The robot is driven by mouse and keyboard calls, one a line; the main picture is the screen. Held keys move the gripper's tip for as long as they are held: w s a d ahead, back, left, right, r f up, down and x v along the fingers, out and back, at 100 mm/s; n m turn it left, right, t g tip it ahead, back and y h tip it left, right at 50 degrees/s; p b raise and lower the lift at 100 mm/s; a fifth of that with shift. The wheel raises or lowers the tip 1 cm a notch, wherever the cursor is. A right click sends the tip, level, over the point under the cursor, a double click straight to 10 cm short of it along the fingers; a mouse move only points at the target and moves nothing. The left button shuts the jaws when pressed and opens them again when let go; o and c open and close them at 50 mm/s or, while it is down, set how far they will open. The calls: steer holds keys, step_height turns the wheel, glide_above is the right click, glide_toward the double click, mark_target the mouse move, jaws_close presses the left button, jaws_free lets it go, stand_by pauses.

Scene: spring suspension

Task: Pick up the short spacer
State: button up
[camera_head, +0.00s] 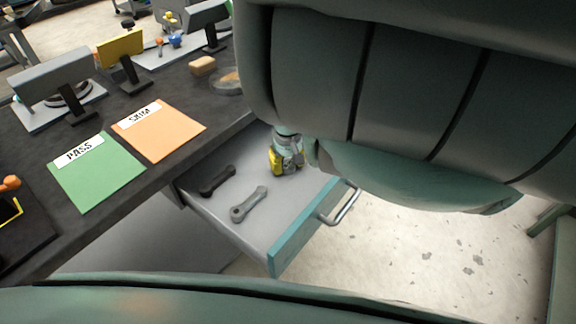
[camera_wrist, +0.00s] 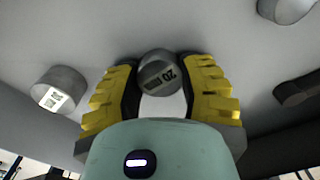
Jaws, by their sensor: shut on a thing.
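The short spacer (camera_wrist: 160,72), a grey metal cylinder with a dark "20" marking on its end, sits between the yellow fingers of my gripper (camera_wrist: 162,84) in the wrist view. The fingers press on it from both sides. In the head view my gripper (camera_head: 286,160) is down in the open drawer, near its back right, partly covered by my arm. I cannot tell whether the spacer touches the drawer floor. Another grey cylinder (camera_wrist: 60,88) with a white label stands to the left in the wrist view. A further grey cylinder (camera_wrist: 286,8) shows at the upper right.
The open drawer (camera_head: 262,238) has a teal front and a metal handle (camera_head: 340,206).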

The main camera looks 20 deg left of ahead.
mark_target(288, 163)
steer(key=shift+r, duration=0.15)
step_height(288, 163, up, 10)
steer(key=p, duration=0.2)
steer(key=shift+p, duration=0.35)
